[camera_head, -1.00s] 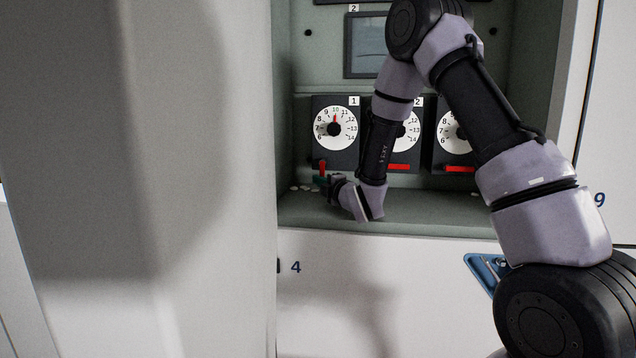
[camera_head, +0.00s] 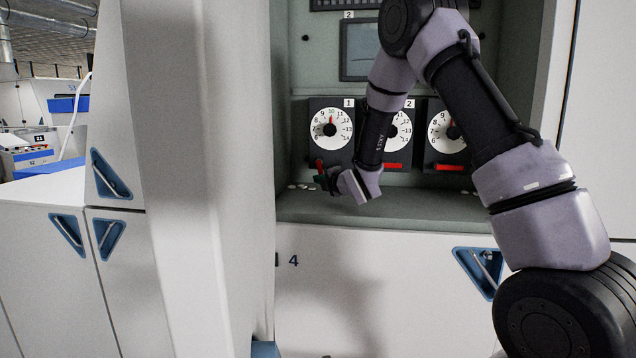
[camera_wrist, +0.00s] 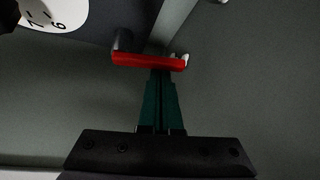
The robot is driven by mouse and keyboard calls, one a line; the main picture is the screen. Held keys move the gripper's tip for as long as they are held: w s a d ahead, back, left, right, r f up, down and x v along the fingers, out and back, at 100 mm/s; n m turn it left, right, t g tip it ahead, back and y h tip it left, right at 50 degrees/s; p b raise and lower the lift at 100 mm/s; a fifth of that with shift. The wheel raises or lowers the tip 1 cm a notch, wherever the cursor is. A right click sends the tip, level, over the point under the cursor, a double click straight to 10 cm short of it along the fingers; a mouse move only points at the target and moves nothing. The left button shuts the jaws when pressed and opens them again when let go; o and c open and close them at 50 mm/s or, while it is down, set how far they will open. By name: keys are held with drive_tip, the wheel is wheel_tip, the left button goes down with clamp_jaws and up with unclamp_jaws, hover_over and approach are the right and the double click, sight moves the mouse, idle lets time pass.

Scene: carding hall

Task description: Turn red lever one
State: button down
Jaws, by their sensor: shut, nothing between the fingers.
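Red lever one (camera_head: 319,167) is under the dial marked 1 (camera_head: 331,130), whose red pointer is near 10. It stands close to upright, leaning slightly left at its top. My gripper (camera_head: 321,181) is shut and low in the recess, at the lever's lower end. In the wrist view, the red lever (camera_wrist: 150,61) lies across the picture, right at the tips of my dark green fingers (camera_wrist: 161,74). The fingers are together with nothing between them. They seem to touch the lever or sit just short of it; I cannot tell which.
Two more dials stand to the right, with red levers (camera_head: 381,166) (camera_head: 449,167) lying flat. Small white pieces lie on the ledge (camera_head: 400,208). A pale door panel (camera_head: 205,170) stands close on the left. A dark screen (camera_head: 360,47) is above.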

drive_tip(key=shift+s+d+r+n+g+h, duration=0.1)
drive_tip(key=shift+d+r+n+g+h, duration=0.1)
drive_tip(key=shift+d+n+g+h, duration=0.3)
drive_tip(key=shift+s+d+r+n+g+h, duration=0.1)
drive_tip(key=shift+d+r+n+g+h, duration=0.1)
drive_tip(key=shift+n+h, duration=0.35)
drive_tip(key=shift+d+r+n+g+h, duration=0.25)
drive_tip(key=shift+n+g+h, duration=0.15)
drive_tip(key=shift+n, duration=0.2)
drive_tip(key=shift+d+r+n+g+h, duration=0.1)
drive_tip(key=shift+d+n+g+h, duration=0.2)
drive_tip(key=shift+n+h, duration=0.2)
drive_tip(key=r+n+h, duration=0.1)
drive_tip(key=d+n+g+h, duration=0.1)
drive_tip(key=h, duration=0.1)
drive_tip(key=shift+s+r+n+h, duration=0.15)
drive_tip(key=shift+r+n+h, duration=0.1)
drive_tip(key=shift+r, duration=0.1)
drive_tip(key=shift+d+r+n+g+h, duration=0.3)
drive_tip(key=shift+r+n+h, duration=0.25)
drive_tip(key=shift+h, duration=0.35)
drive_tip(key=shift+f, duration=0.1)
